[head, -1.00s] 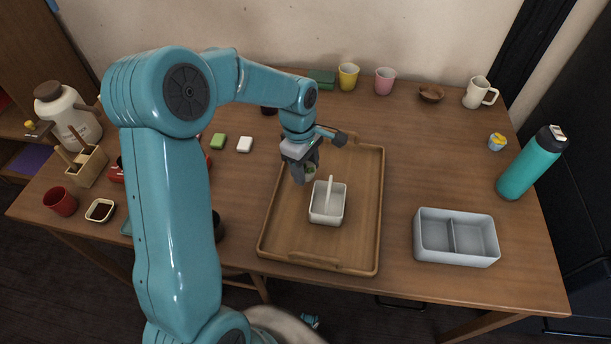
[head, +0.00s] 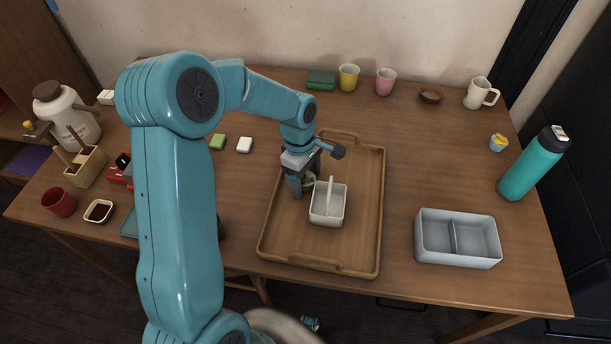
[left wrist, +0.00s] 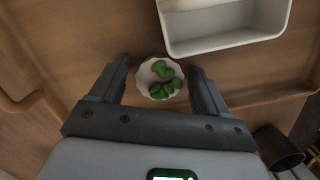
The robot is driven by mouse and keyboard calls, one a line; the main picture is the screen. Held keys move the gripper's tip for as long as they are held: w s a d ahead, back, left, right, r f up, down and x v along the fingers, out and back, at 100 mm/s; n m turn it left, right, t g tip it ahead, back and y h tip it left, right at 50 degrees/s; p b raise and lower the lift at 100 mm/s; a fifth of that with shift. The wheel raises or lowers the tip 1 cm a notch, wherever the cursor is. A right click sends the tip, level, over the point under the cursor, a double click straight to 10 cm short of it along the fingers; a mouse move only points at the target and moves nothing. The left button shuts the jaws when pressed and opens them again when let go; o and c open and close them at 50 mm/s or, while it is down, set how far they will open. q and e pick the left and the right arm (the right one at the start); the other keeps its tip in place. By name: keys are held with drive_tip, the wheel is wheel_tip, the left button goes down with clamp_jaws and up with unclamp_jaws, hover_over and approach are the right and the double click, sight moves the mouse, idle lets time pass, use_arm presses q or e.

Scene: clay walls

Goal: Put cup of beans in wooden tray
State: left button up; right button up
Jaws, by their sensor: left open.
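The cup of beans (head: 309,181) stands in the wooden tray (head: 363,225), left of a white square dish. In the left wrist view the cup of beans (left wrist: 160,78) is a small white cup with a wavy rim and green beans inside, upright. My left gripper (head: 305,183) is over the tray at the cup. In the left wrist view my left gripper (left wrist: 158,75) is open, with one finger on each side of the cup and a gap visible on both sides. In the head view the fingers hide part of the cup. My right gripper is not in view.
The white dish (head: 328,213) with an upright handle-like piece is close to the cup. A grey divided box (head: 456,250) and a teal bottle (head: 532,165) stand to the right. Yellow (head: 348,77) and pink (head: 385,82) cups stand at the back.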

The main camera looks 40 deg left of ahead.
use_arm(q)
wheel_tip(320, 180, up, 12)
drive_tip(key=a+p, duration=0.1)
drive_tip(key=shift+a+r+p, duration=0.15)
drive_tip(key=shift+a+p, duration=0.05)
drive_tip(key=shift+p, duration=0.1)
drive_tip(key=shift+s, duration=0.15)
idle(0.3)
